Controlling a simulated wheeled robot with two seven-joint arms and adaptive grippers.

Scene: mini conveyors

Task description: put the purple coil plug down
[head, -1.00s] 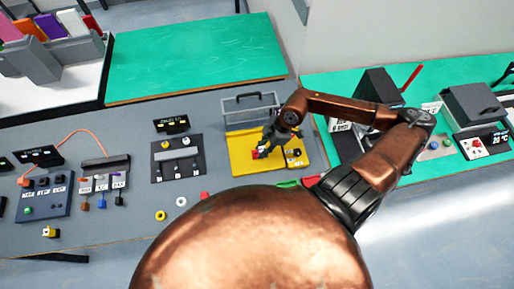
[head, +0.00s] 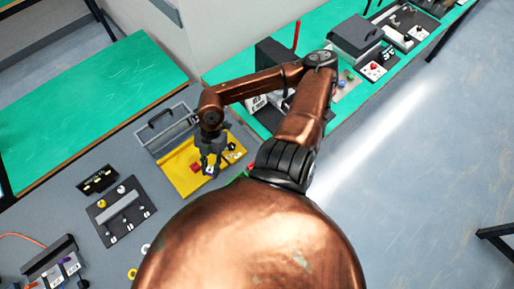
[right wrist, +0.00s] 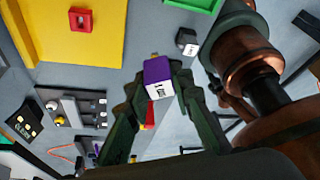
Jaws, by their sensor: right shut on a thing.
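The purple coil plug (right wrist: 158,72) has a purple body and a white, marked face. In the right wrist view it sits between the two dark fingers of my right gripper (right wrist: 157,86), which is shut on it. In the head view my right gripper (head: 210,168) hangs over the yellow board (head: 176,180), near its right part. The gripper hides most of the plug there. The gap between plug and surface cannot be told. My left gripper is not in view.
A red block (head: 196,167) is on the yellow board, close to the gripper. A grey open frame (head: 160,128) stands behind it. A dark switch panel (head: 121,214) lies to the left. Green-topped benches (head: 85,110) stand behind; a dark box (head: 273,55) is on the right one.

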